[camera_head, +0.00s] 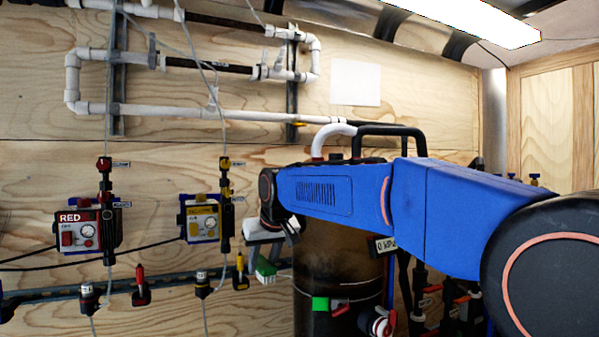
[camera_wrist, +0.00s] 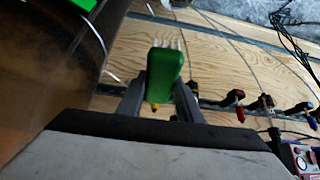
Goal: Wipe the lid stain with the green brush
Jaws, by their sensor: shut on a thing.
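The green brush (camera_wrist: 164,72) is gripped between the two grey fingers of my gripper (camera_wrist: 160,98), with its pale bristles pointing away from the wrist. In the head view the brush (camera_head: 265,267) hangs just left of the dark cylindrical filter tank (camera_head: 325,265), below my gripper (camera_head: 264,252), and looks apart from it. The tank's side also shows in the wrist view (camera_wrist: 50,70). My blue arm crosses in front of the upper tank and hides most of its lid. I cannot make out a stain in either view.
The plywood wall behind carries white pipes (camera_head: 180,110), a red control box (camera_head: 80,231), a yellow-labelled box (camera_head: 203,222) and several small valves along a rail. A green label (camera_head: 320,304) and a red-and-white valve (camera_head: 377,321) are on the tank's front.

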